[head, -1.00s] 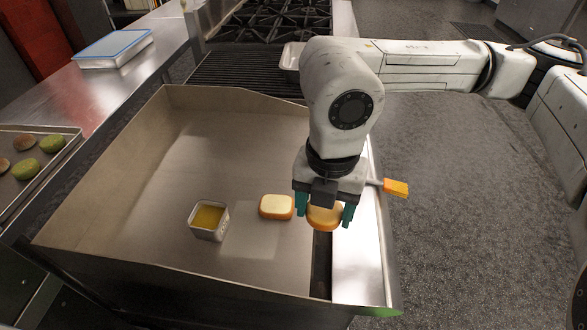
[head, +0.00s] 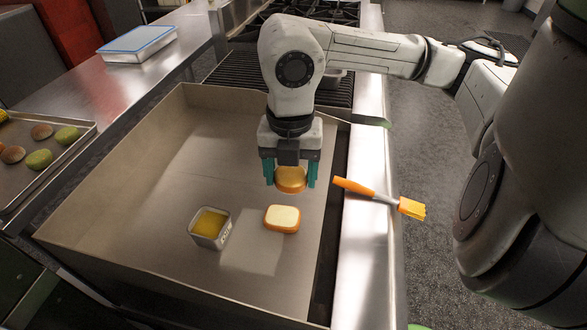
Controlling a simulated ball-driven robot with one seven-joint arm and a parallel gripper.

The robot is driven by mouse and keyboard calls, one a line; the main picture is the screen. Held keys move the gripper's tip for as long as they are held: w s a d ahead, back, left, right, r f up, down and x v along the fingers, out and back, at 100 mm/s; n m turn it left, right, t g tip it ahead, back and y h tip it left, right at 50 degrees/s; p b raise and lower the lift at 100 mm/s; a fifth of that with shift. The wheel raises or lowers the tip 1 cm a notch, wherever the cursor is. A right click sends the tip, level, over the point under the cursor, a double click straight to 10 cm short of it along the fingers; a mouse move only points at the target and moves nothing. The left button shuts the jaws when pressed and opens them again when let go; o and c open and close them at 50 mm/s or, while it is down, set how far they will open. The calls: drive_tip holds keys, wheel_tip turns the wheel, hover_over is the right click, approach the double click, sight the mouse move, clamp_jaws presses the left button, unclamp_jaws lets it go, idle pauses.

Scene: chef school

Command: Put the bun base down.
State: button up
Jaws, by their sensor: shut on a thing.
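My gripper (head: 291,177) is shut on a bun base (head: 291,181), a round golden-orange piece between its teal fingers. The bun base is over the flat griddle surface (head: 180,170). Whether it touches the surface, I cannot tell. Another bun piece (head: 282,218), with a pale cut face up and an orange rim, lies on the griddle just below the gripper in the picture.
A small square pot of yellow liquid (head: 210,226) stands on the griddle to the left. An orange-handled brush (head: 379,196) lies on the steel ledge (head: 368,235) at right. A tray of buns (head: 50,165) is at far left. The griddle's left half is clear.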

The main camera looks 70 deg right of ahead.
drive_tip(key=s+d+m, duration=0.1)
drive_tip(key=s+d, duration=0.5)
drive_tip(key=d, duration=0.1)
drive_tip(key=w+d+f+p, duration=0.2)
drive_tip(key=w+d+f, duration=0.6)
drive_tip(key=d+f, duration=0.1)
drive_tip(key=shift+w, duration=0.4)
drive_tip(key=shift+w+d+f, duration=0.2)
drive_tip(key=shift+d+f, duration=0.05)
drive_tip(key=shift+f, duration=0.1)
drive_tip(key=shift+f+p, duration=0.3)
drive_tip(key=shift+f, duration=1.45)
drive_tip(key=o, duration=1)
drive_tip(key=shift+r, duration=0.1)
wheel_tip(320, 180, up, 12)
drive_tip(key=b, duration=0.1)
